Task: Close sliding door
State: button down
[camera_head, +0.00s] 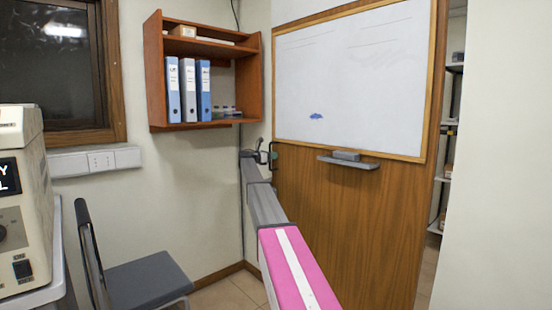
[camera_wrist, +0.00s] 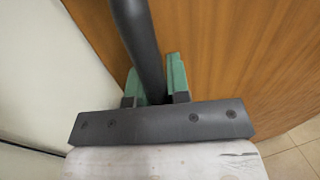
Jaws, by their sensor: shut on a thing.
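The sliding door (camera_head: 345,215) is a brown wood panel with a framed whiteboard (camera_head: 350,75) on its upper part. A gap shows between its right edge and the pale wall at right. The dark door handle (camera_head: 273,150) is a bar near the door's left edge; it also shows as a thick dark bar in the wrist view (camera_wrist: 136,35). My gripper (camera_wrist: 155,80) has its green fingers on either side of this bar and is shut on it. In the head view my arm reaches out to the handle, and the fingertips are small there.
Shelves (camera_head: 445,165) show through the gap at right, beside the pale wall (camera_head: 500,170). A wooden wall shelf (camera_head: 155,65) with binders hangs left of the door. A dark chair (camera_head: 145,280) and a beige machine (camera_head: 22,215) stand at left. Some tiled floor is clear.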

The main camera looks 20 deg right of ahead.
jog(key=shift+w+a, duration=0.15)
jog(key=shift+w, duration=0.2)
jog(key=c, duration=1.1)
grip_release()
jog(key=shift+s, duration=0.1)
jog(key=shift+s+a, duration=0.1)
jog(key=shift+a, duration=0.45)
jog(key=s+a, duration=0.1)
jog(key=a, duration=0.8)
jog(key=shift+s+a, duration=0.25)
jog(key=shift+s, duration=0.15)
